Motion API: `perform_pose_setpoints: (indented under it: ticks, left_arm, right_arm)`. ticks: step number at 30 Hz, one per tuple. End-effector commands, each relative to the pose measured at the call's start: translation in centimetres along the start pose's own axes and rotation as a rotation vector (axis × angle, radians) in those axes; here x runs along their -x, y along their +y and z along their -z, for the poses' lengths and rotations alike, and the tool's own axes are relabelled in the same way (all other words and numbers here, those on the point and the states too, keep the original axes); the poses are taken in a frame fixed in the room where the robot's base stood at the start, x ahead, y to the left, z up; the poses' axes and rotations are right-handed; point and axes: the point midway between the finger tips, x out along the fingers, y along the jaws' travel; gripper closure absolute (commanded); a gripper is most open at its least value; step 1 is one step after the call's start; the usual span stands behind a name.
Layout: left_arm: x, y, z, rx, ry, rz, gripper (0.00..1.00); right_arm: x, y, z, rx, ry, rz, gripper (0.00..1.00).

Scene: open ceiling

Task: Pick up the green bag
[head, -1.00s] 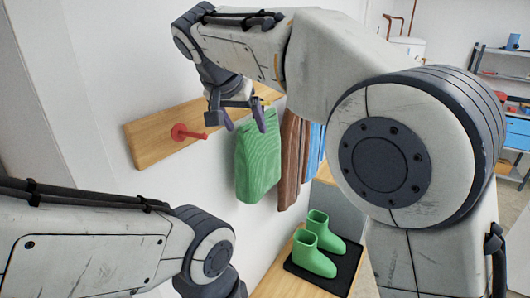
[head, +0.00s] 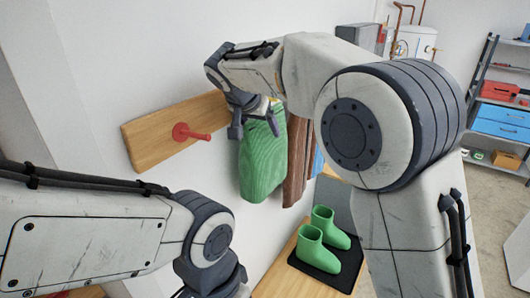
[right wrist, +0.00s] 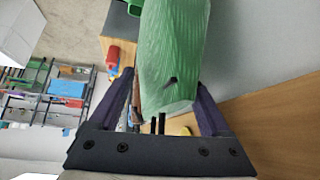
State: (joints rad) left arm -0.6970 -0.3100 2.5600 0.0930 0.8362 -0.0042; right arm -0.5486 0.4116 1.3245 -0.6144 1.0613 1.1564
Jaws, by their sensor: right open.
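The green bag (head: 262,168) hangs against the wall below a wooden rack board, in the middle of the head view. Its upper end is partly hidden by my right gripper (head: 255,126). In the right wrist view the green bag (right wrist: 172,60) reaches down between the two dark fingers of my right gripper (right wrist: 166,84). The fingers are open, one on each side of the bag, and I cannot tell whether either touches it. My left arm shows at the lower left of the head view, but its gripper is out of view.
A red peg (head: 192,133) sticks out from the wooden board (head: 150,140) left of the bag. A brown garment (head: 297,165) hangs close on its right. Green boots (head: 322,240) stand on a dark mat (head: 330,278) below. Shelves (head: 490,110) stand far right.

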Motion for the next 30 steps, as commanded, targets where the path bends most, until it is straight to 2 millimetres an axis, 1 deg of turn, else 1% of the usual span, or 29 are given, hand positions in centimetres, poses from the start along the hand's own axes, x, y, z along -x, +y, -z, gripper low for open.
perform_pose_setpoints:
  ticks: [1,3,6,13,14,15,17,18,19,20,30]
  left_arm:
    - [1.0,0.1,0.1,-0.001,0.0,0.0,0.5]
    - [1.2,0.1,0.1,-0.002,0.0,0.0,0.5]
    - [1.3,0.1,0.1,-0.002,0.0,0.0,0.5]
    - [1.2,0.1,0.1,-0.002,0.0,0.0,0.5]
    - [1.2,0.1,0.1,-0.002,0.0,0.0,0.5]
    - [1.2,0.1,0.1,-0.002,0.0,0.0,0.5]
    - [1.2,0.1,0.1,-0.002,0.0,0.0,0.5]
    - [1.2,0.1,0.1,-0.002,0.0,0.0,0.5]
    - [1.2,0.1,0.1,-0.002,0.0,0.0,0.5]
    - [1.2,0.1,0.1,-0.002,0.0,0.0,0.5]
    - [1.3,0.1,0.1,-0.002,0.0,0.0,0.5]
  right_arm:
    - [-0.5,0.0,0.2,0.001,-0.003,-0.004,0.19]
    - [-1.4,0.0,0.2,0.001,-0.001,-0.003,0.19]
    - [-2.2,-0.1,0.1,0.001,0.0,0.0,0.19]
    - [-2.4,-0.2,0.0,0.001,0.001,0.003,0.19]
    - [-2.4,-0.2,0.0,0.002,0.001,0.003,0.3]
    - [-2.4,-0.2,-0.1,0.002,0.001,0.003,0.45]
    - [-2.4,-0.2,-0.1,0.002,0.001,0.002,0.68]
    - [-2.4,-0.2,-0.1,0.002,0.001,0.003,0.84]
    - [-2.4,-0.2,-0.1,0.002,0.001,0.003,0.95]
    - [-2.4,-0.2,-0.1,0.002,0.001,0.003,1.0]
    - [-2.2,-0.2,0.1,0.001,0.003,0.004,1.0]
